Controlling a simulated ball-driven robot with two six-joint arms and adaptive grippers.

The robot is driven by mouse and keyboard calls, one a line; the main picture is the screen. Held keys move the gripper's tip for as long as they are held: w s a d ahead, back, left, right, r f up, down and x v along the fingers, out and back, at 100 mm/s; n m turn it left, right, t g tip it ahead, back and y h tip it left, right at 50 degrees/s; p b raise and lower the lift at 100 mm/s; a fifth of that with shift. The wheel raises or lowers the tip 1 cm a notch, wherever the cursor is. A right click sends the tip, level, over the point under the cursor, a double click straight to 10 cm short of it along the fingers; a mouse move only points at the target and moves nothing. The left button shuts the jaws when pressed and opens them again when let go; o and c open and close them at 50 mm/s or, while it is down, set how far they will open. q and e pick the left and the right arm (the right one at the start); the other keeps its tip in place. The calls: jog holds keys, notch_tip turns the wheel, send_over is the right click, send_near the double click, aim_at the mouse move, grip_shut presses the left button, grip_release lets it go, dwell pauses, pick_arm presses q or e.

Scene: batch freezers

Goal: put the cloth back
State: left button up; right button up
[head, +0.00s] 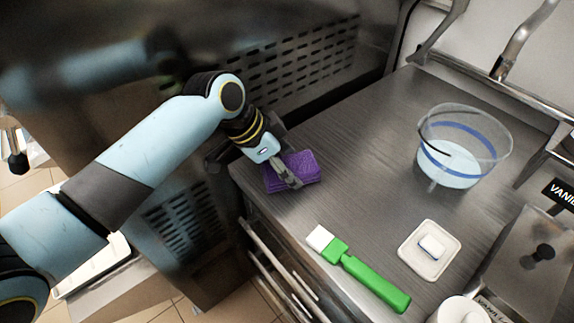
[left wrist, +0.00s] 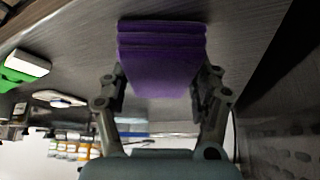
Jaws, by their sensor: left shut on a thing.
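The purple folded cloth (head: 304,164) is at the left edge of the steel counter in the head view. My left gripper (head: 288,172) reaches it from the upper left and is shut on it. In the left wrist view, the cloth (left wrist: 162,62) sits between the two fingers of my left gripper (left wrist: 160,90), its folded layers showing. The cloth seems to be on or just above the counter; I cannot tell which. My right gripper is not in view.
A metal container (head: 515,270) stands at right. The counter's middle is clear.

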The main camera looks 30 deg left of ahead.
pick_arm(q)
jog(key=o, duration=0.7)
jog(key=shift+f, duration=0.1)
jog(key=o, duration=0.4)
jog(key=shift+o, duration=0.2)
jog(key=shift+r, duration=0.2)
jog(key=v, duration=1.2)
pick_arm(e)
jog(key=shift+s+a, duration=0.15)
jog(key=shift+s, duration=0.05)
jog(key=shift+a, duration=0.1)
